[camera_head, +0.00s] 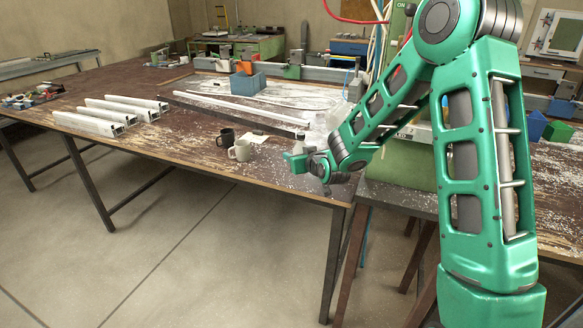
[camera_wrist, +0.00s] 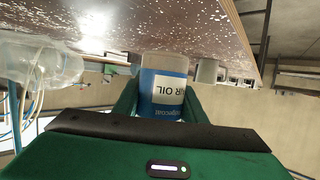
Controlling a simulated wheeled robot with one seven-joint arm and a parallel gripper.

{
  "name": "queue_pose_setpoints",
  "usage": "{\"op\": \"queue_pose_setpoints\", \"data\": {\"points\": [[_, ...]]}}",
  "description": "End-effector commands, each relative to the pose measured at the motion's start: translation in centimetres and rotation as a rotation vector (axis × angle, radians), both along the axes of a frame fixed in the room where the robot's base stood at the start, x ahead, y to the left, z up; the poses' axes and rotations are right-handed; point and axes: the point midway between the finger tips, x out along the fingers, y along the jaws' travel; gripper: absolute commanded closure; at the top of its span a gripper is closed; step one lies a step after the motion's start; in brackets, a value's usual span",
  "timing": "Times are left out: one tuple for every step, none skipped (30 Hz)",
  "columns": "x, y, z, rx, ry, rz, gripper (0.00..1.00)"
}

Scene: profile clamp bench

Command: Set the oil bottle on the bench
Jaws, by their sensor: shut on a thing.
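The oil bottle (camera_wrist: 165,84), blue and white with a label that reads partly "R OIL", shows in the wrist view between my gripper's green fingers. My gripper (camera_wrist: 160,98) is shut on it. The wrist view is upside down, with the bench top (camera_wrist: 115,22) along its upper part. In the head view my gripper (camera_head: 294,161) is at the front edge of the bench (camera_head: 180,142), near its right corner. The bottle cannot be made out there. I cannot tell whether the bottle touches the bench.
A black mug (camera_head: 225,138) and a pale mug (camera_head: 240,151) stand just left of my gripper, beside a paper sheet (camera_head: 262,138). Clear plastic (camera_head: 325,120) lies behind it. Several aluminium profiles (camera_head: 92,122) lie farther left. The bench front between profiles and mugs is free.

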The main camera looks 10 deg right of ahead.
Motion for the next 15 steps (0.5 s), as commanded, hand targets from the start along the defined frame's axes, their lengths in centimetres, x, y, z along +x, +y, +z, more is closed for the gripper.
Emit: {"op": "queue_pose_setpoints", "data": {"points": [[0.0, 0.0, -0.5, 0.001, 0.001, 0.0, 0.87], [0.0, 0.0, -0.8, 0.001, 0.002, 0.0, 0.87], [-0.1, 0.0, -1.4, 0.0, 0.004, 0.0, 0.87], [-0.1, 0.0, -1.8, 0.001, 0.004, -0.001, 0.87], [-0.1, 0.0, -2.2, 0.001, 0.003, -0.001, 0.87], [-0.1, 0.0, -2.8, 0.001, 0.004, -0.001, 0.87], [-0.1, 0.0, -3.1, 0.001, 0.004, -0.001, 0.87], [-0.1, 0.0, -3.4, 0.002, 0.002, -0.001, 0.87], [-0.1, 0.0, -3.6, 0.001, 0.002, 0.0, 0.87], [-0.1, 0.0, -3.7, 0.001, 0.002, 0.0, 0.87], [-0.1, 0.0, -3.7, 0.001, 0.001, 0.0, 0.87], [-0.1, 0.0, -3.7, 0.0, 0.001, 0.0, 0.87], [-0.1, 0.0, -3.7, 0.0, 0.0, 0.0, 0.87], [-0.1, 0.0, -3.7, 0.0, 0.0, 0.0, 0.87], [-0.1, 0.0, -3.7, 0.0, 0.0, 0.0, 0.87]]}}
